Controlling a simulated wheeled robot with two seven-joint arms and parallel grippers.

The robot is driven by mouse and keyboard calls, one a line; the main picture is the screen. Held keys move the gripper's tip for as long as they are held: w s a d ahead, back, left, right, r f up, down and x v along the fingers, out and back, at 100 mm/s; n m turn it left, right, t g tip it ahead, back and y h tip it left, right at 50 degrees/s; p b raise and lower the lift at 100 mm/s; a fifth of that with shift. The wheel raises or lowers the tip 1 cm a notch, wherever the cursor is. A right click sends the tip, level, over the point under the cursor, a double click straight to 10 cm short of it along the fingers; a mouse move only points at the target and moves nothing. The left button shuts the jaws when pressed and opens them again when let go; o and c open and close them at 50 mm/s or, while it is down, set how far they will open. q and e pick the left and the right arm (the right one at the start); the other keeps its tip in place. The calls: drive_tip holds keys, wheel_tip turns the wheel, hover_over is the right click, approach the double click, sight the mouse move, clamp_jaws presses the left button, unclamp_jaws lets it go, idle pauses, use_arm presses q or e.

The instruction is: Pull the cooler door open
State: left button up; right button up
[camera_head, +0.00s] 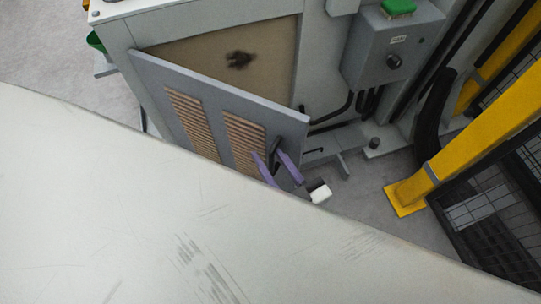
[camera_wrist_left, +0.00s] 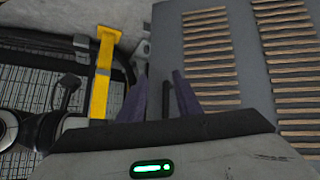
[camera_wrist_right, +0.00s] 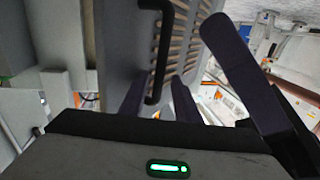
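The cooler door (camera_head: 190,85) is a grey panel with two brown louvred vents, standing ajar from the cabinet. It also shows in the left wrist view (camera_wrist_left: 245,70). Its black handle (camera_head: 278,150) is near the free edge. My right gripper (camera_head: 275,168) is at the handle with its purple fingers apart. In the right wrist view the handle (camera_wrist_right: 157,55) runs between its fingers in the picture; contact cannot be told. My left gripper (camera_wrist_left: 162,98) is also open, with a dark bar, apparently the handle, between its fingers in its own view. In the head view I cannot make it out.
A large pale scratched surface (camera_head: 130,220) fills the lower head view and hides the door's lower part. A grey control box (camera_head: 385,55) with a green top is on the cabinet at right. A yellow post (camera_head: 480,135) and black mesh fence (camera_head: 500,210) stand farther right.

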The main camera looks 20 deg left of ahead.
drive_tip(key=shift+d, duration=0.15)
drive_tip(key=p+v, duration=0.1)
drive_tip(key=v, duration=0.9)
drive_tip(key=shift+p, duration=0.4)
drive_tip(key=shift+s, duration=0.15)
